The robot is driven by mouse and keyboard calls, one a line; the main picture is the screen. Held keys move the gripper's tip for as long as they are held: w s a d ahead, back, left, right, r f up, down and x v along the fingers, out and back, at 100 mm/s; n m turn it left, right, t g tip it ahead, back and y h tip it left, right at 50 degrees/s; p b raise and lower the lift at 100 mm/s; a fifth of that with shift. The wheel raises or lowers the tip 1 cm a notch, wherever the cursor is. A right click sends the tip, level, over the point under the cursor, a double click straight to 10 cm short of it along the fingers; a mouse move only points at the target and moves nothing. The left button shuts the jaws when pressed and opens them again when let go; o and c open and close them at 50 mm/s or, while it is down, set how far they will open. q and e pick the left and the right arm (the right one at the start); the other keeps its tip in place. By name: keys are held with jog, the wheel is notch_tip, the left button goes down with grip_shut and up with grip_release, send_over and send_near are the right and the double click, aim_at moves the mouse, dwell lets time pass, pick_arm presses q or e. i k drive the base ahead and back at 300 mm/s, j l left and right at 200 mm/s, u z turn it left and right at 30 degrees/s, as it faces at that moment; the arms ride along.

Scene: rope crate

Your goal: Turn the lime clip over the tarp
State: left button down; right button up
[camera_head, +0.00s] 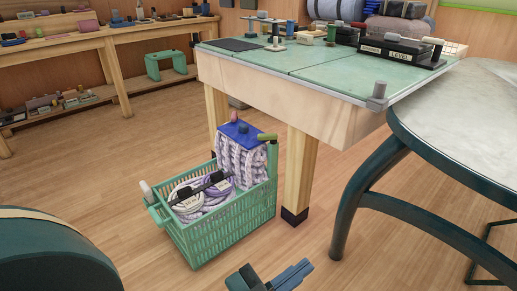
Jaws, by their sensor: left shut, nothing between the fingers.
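The lime clip (267,137) sits at the back right corner of the green crate (228,227), beside the blue tarp (228,129). It points leftward and its near end touches or nearly touches the tarp's right edge; I cannot tell which. The tarp lies on top of a pale braided rope bundle (240,165) in the crate. My left gripper (301,268) is at the bottom edge, in front of the crate and well apart from the clip. It is shut and empty. My right gripper is out of view.
Purple and white rope coils (188,206) lie in the crate under a dark bar (202,187). A white-tipped clip (147,189) is at its left corner. The workbench (300,98) stands behind, its leg close to the crate. A marbled table (460,115) is at right. Floor left is clear.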

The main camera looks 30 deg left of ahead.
aim_at(273, 137)
jog(key=i+j+u, duration=0.3)
jog(key=i, duration=0.5)
jog(key=i+j+u, duration=0.1)
jog(key=i+u, duration=0.2)
jog(key=i, duration=0.5)
